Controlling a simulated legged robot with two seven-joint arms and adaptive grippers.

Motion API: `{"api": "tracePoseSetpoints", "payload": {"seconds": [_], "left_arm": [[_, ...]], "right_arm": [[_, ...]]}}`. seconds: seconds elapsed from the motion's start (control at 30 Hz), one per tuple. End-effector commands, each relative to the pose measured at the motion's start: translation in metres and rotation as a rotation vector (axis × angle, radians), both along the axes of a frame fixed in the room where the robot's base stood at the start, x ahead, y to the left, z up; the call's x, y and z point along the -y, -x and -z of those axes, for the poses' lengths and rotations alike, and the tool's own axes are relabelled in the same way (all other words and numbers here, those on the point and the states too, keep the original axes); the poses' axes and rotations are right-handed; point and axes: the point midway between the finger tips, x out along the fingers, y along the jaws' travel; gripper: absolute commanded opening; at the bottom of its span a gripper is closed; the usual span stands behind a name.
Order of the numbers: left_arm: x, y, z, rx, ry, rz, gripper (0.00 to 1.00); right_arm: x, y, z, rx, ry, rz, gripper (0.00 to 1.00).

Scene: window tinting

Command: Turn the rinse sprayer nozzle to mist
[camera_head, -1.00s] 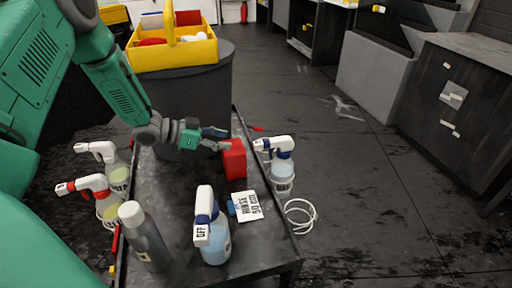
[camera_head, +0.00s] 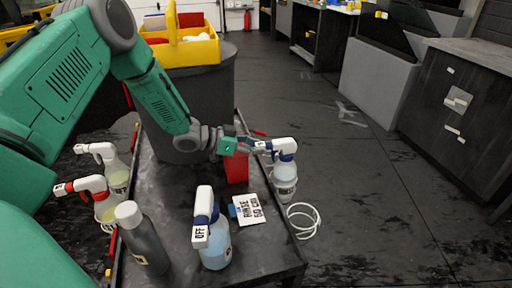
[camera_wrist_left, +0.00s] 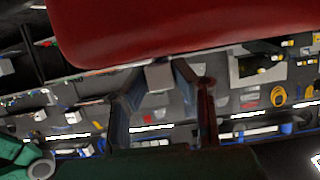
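A spray bottle with blue liquid (camera_head: 216,249) stands on the black cart; its white nozzle reads OFF and faces me. A second white-and-blue sprayer (camera_head: 285,178) with blue liquid hangs at the cart's right side. A white card (camera_head: 248,209) reading "RINSE 50 cm" lies between them. My left gripper (camera_head: 262,147) is above the red block, close to the head of the hanging sprayer; contact cannot be told. Its fingers stand apart in the left wrist view (camera_wrist_left: 158,95), with nothing seen held. My right gripper is out of view.
A red block (camera_head: 237,168) stands under my left gripper. A grey bottle (camera_head: 142,240) and two sprayers with yellowish liquid (camera_head: 105,206) (camera_head: 116,175) are at the left. A dark bin (camera_head: 190,105) carries a yellow caddy (camera_head: 185,52) behind. A white hose (camera_head: 303,222) loops at the right.

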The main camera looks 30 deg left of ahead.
Motion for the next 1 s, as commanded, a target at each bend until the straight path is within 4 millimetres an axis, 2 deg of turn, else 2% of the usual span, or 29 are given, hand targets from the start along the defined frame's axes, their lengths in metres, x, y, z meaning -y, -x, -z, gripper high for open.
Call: {"api": "tracePoseSetpoints", "payload": {"seconds": [0.47,1.0], "left_arm": [[0.0008,0.0006,-0.0002,0.031,-0.036,0.001,0.00],[0.0030,0.0031,0.0026,0.309,-0.363,0.001,0.00]], "right_arm": [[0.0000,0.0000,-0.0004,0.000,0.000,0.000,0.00],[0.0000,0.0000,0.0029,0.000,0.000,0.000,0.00]]}}
